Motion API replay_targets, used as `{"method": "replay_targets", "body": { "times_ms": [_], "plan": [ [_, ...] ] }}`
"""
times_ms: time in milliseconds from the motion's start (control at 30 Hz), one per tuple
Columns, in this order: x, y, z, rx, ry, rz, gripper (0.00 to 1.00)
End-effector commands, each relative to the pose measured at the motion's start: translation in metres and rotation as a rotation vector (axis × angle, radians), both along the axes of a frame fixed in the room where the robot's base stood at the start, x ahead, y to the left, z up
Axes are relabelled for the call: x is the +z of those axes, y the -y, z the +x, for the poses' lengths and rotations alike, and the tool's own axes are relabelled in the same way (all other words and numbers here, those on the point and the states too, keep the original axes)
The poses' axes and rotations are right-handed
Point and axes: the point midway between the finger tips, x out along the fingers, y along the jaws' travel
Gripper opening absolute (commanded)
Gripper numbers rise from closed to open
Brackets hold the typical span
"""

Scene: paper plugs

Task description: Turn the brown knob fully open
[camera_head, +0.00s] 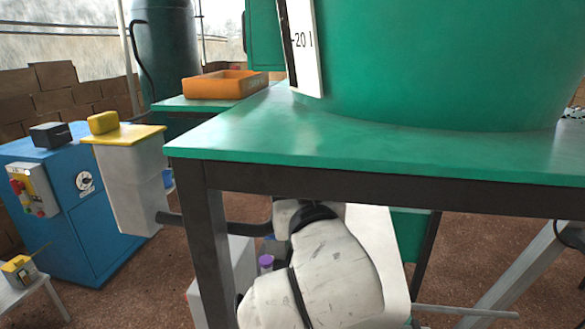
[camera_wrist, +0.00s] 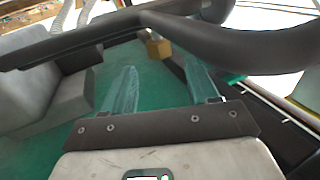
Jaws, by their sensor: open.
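In the wrist view, a small tan-brown block (camera_wrist: 158,47), which may be the brown knob, sits below a thick dark curved pipe (camera_wrist: 225,45). My gripper (camera_wrist: 160,66) shows there with its two translucent fingers spread apart and nothing between them. The block is beyond the fingertips, roughly in line with the gap; I see no contact. In the head view no brown knob shows, and my gripper is hidden behind the green table (camera_head: 250,140) and my white arm.
The green table carries a large green tub (camera_head: 440,60). A yellow-topped grey box (camera_head: 130,185) stands left of it, with an orange tray (camera_head: 222,84) behind and a blue machine cabinet (camera_head: 65,210) farther left. In the wrist view, dark pipes cross close above the fingers.

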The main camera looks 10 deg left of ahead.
Motion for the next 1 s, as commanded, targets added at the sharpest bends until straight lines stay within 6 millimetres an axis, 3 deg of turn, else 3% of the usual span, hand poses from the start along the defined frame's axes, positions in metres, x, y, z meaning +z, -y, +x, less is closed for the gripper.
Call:
{"method": "replay_targets", "body": {
  "times_ms": [100, 300, 767, 1000],
  "plan": [
    [0.002, -0.007, 0.020, -0.002, -0.002, -0.002, 0.59],
    [0.001, -0.014, 0.042, -0.001, -0.001, 0.000, 0.59],
    [0.000, -0.018, 0.051, 0.000, -0.001, 0.000, 0.59],
    [0.000, -0.018, 0.050, 0.000, -0.001, 0.000, 0.36]
  ]
}}
